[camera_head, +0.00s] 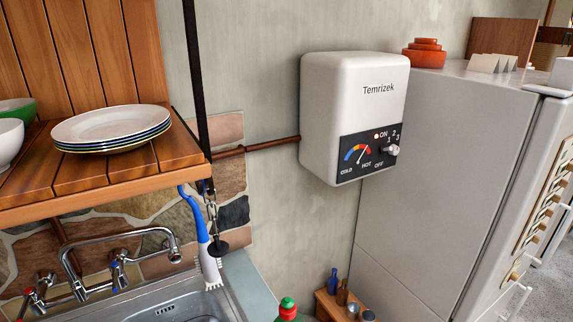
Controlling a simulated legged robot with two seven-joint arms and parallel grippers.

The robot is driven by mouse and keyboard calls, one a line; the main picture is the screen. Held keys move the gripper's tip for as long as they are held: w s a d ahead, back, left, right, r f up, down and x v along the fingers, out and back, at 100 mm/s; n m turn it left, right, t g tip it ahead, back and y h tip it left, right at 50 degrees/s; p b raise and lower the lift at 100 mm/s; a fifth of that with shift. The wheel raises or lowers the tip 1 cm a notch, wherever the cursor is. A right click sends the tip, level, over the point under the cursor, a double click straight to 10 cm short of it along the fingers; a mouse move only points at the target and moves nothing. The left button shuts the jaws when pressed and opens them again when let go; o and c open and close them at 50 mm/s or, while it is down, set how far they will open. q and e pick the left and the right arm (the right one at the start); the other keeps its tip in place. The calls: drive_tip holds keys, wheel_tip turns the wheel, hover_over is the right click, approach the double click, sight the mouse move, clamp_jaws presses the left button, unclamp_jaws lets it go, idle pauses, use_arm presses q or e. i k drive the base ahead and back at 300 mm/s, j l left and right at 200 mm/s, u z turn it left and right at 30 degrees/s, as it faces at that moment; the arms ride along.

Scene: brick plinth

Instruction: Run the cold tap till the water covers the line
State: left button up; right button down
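The chrome tap (135,236) stands at the back of the metal sink (232,298) at lower left, its curved spout ending over the basin. A handle with a small blue mark (119,272) is right of the spout's base. A handle with red marks (34,296) is at the far left. No water stream shows at the spout. Only the back of the basin with its overflow slots is in view; its bottom, any water level and any line are out of frame. Neither of my grippers is in view.
A wooden shelf (108,180) with stacked plates (110,128) and bowls overhangs the tap. A blue-and-white brush (204,245) and a black plug on a chain (217,246) hang by the sink's right side. A water heater (352,110) and fridge (440,180) are right.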

sight(116, 267)
drive_tip(key=u, duration=1.25)
